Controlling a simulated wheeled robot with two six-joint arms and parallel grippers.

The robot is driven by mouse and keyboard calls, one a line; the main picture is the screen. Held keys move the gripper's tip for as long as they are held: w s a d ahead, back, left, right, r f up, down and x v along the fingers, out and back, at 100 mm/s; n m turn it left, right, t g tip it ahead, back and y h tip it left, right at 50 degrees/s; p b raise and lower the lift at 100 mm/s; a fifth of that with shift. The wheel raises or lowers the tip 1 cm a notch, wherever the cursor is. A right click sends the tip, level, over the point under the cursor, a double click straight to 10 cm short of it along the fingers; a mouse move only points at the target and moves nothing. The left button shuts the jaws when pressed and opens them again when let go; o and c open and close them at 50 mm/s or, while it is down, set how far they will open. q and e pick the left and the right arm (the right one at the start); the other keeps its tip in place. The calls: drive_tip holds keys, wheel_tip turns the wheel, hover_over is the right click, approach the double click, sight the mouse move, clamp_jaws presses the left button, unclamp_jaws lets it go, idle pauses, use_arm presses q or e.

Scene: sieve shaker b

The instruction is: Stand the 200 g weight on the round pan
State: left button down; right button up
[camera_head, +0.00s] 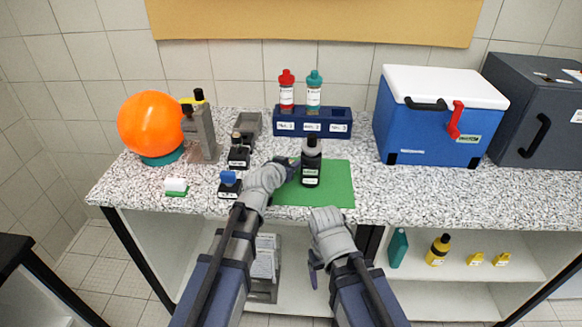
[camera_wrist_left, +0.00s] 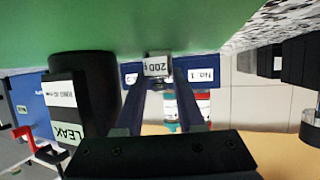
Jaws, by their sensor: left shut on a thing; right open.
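My left gripper (camera_head: 291,167) is shut on the 200 g weight (camera_wrist_left: 157,66), whose pale label reads "200" between the fingertips in the left wrist view. The weight is close to the green mat (camera_head: 334,196); I cannot tell whether it touches. In the head view the gripper mostly hides it. A black bottle (camera_head: 311,168) with a white label stands upright on the mat, just right of the left gripper; it also shows in the left wrist view (camera_wrist_left: 82,85). My right gripper (camera_head: 315,262) is open and empty in front of the bench. I cannot make out a round pan.
A blue rack (camera_head: 313,124) with a red-capped and a teal-capped bottle stands behind the mat. Small black labelled holders (camera_head: 238,158) and an orange ball (camera_head: 150,124) are left. A blue cooler box (camera_head: 437,125) is right. The bench right of the mat is clear.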

use_arm(q)
drive_tip(key=c, duration=1)
unclamp_jaws()
drive_tip(key=shift+f, duration=0.15)
drive_tip(key=shift+o, duration=1)
